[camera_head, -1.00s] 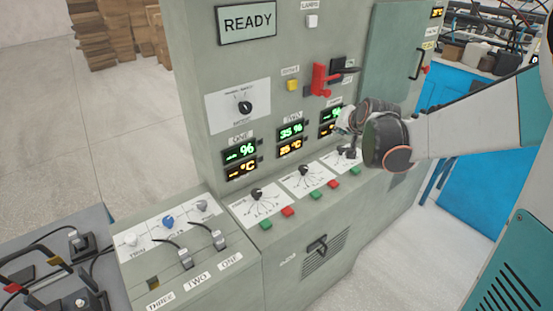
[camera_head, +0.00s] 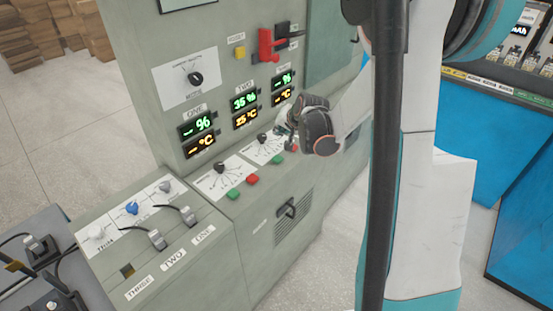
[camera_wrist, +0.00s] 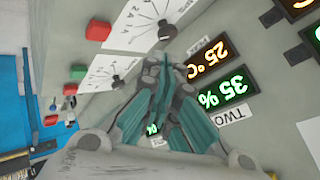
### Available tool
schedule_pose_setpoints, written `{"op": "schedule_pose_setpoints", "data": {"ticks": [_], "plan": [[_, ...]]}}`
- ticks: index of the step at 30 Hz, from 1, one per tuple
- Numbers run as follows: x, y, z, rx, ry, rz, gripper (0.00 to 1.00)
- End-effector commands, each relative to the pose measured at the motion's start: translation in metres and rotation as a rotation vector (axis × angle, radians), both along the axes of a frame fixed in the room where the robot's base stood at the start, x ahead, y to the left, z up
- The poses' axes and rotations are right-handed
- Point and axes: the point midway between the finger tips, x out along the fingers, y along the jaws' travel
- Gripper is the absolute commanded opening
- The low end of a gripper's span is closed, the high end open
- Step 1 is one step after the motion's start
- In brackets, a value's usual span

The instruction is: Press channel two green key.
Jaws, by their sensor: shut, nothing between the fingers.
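Channel two's display reads 35 % in green and 25 °C in orange. The green key below channel two's dial (camera_head: 262,138) is a small square (camera_head: 277,160) on the sloping ledge; it seems to be the green key at left in the wrist view (camera_wrist: 78,72). My gripper (camera_head: 284,129) is shut and empty, over the ledge just up and right of that key. The gap between them is hard to judge. In the wrist view its teal fingers (camera_wrist: 163,66) point at the panel. My gripper hides part of channel three's ledge.
Channel one's green key (camera_head: 233,194) and red key (camera_head: 252,180) lie to the left along the ledge. A red switch handle (camera_head: 268,46) juts out above the displays. A lower console (camera_head: 150,240) with plugged cables stands at the left.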

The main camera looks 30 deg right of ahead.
Motion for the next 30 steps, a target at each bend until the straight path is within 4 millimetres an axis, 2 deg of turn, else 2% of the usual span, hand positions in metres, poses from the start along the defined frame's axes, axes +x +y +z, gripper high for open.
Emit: {"op": "schedule_pose_setpoints", "data": {"ticks": [8,21,30], "plan": [[0.000,0.000,-0.021,-0.001,-0.001,0.000,0.00],[0.000,0.000,-0.078,-0.001,-0.001,0.000,0.00],[0.000,0.000,-0.087,-0.001,0.000,0.001,0.00]]}}
